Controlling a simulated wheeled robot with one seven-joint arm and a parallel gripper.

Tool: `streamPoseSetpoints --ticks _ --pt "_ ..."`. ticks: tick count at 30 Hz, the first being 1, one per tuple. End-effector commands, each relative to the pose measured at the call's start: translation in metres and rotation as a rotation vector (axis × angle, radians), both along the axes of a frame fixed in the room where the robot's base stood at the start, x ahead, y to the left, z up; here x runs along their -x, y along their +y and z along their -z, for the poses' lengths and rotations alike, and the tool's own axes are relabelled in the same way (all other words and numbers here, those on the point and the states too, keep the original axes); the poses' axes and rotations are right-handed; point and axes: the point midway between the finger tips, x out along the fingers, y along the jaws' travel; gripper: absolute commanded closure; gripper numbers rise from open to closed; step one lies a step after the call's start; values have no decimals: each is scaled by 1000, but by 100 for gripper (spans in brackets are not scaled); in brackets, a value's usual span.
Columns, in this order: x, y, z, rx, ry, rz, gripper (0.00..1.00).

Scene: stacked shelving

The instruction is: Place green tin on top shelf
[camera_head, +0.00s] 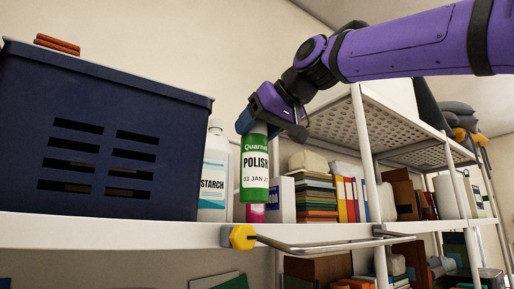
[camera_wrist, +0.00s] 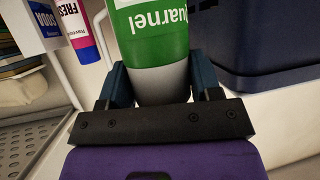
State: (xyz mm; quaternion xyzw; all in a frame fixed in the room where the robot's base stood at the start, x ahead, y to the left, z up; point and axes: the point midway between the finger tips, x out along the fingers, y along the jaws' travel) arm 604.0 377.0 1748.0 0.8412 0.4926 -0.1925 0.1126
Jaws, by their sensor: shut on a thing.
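The green tin (camera_head: 255,180) has a white label reading POLISH and a pale top. My gripper (camera_head: 262,126) is shut on its upper end and holds it upright, in front of the items on the white shelf board (camera_head: 120,233). The tin also shows in the wrist view (camera_wrist: 150,35), between the two fingers (camera_wrist: 162,85).
A dark blue crate (camera_head: 105,130) stands left. A white STARCH bottle (camera_head: 214,175), a pink tube (camera_head: 255,212) and a white SODA box (camera_head: 281,200) stand close around the tin. Books (camera_head: 318,195) and a perforated rack (camera_head: 390,135) are right. A yellow knob (camera_head: 240,237) is at the front edge.

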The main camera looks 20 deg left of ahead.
Motion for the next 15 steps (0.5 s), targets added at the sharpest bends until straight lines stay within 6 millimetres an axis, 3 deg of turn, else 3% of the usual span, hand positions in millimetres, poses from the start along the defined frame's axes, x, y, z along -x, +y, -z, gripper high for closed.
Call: streamPoseSetpoints --ticks 7,15 --pt "-13 1 5 0 0 0 98" --pt "-12 1 33 1 0 0 98"
